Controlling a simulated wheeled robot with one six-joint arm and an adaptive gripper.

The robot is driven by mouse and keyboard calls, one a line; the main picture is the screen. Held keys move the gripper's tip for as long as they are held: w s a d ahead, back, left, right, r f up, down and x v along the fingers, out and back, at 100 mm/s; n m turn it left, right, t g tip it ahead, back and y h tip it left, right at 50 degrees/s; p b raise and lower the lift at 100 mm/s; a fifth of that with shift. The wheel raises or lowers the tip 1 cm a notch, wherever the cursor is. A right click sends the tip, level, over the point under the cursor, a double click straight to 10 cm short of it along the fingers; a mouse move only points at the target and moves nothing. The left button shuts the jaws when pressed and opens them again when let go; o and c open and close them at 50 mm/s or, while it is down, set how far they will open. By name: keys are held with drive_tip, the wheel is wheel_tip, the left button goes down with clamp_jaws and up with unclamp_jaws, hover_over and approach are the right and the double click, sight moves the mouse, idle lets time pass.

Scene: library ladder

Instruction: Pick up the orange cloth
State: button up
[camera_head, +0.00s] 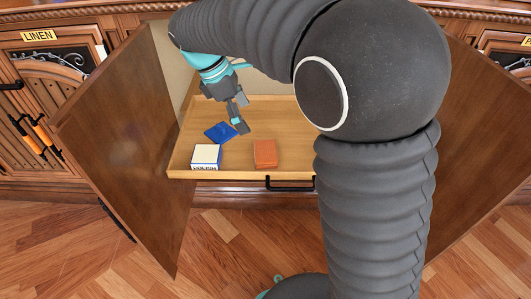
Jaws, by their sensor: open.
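An orange folded cloth (265,153) lies flat in a pulled-out wooden tray drawer (285,110), near its front edge. My gripper (240,122) is open and empty, above the tray, up and to the left of the orange cloth. It is closest in the picture to a blue cloth (220,132), and I cannot tell how high above the tray it is. The cloth is in full view. My arm hides the right part of the tray.
A white box with a dark printed label (206,156) stands left of the orange cloth. Open cabinet doors flank the tray, the left door (125,140) and the right door (475,140). A black handle (290,184) is on the tray front. A LINEN label (38,36) is at upper left.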

sight(265, 150)
drive_tip(key=b+x, duration=0.3)
drive_tip(key=x, duration=1)
drive_tip(key=shift+d+f, duration=0.15)
drive_tip(key=shift+f, duration=0.15)
drive_tip(key=c, duration=0.6)
